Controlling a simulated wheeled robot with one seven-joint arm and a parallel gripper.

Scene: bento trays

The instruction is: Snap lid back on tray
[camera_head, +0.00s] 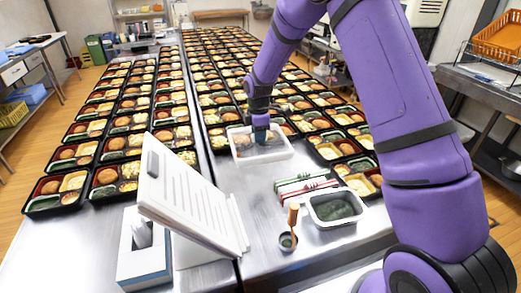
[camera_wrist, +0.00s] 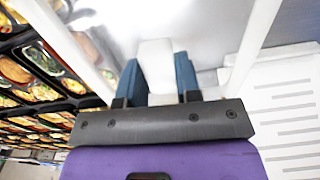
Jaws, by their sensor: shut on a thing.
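A pale rectangular lid with a thick white rim (camera_head: 265,160) is at the inner edge of the right-hand bento rows, its middle see-through. My gripper (camera_head: 261,134) points down at its middle. In the wrist view, my gripper's blue fingers (camera_wrist: 158,82) are shut on a white block (camera_wrist: 156,60), which looks like the lid's handle. White rim bars (camera_wrist: 252,42) run on both sides of it. I cannot tell whether the lid touches the surface beneath. A white-rimmed tray (camera_head: 316,216) with dark green contents stands open on the steel table, in front and to the right of the lid.
Several bento trays (camera_head: 105,178) fill long rows left and behind. Red, green and white bundles (camera_head: 305,186) lie between lid and tray. A small cup with a wooden-handled tool (camera_head: 288,240) stands left of the tray. A white document stand (camera_head: 190,195) rises at front left.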

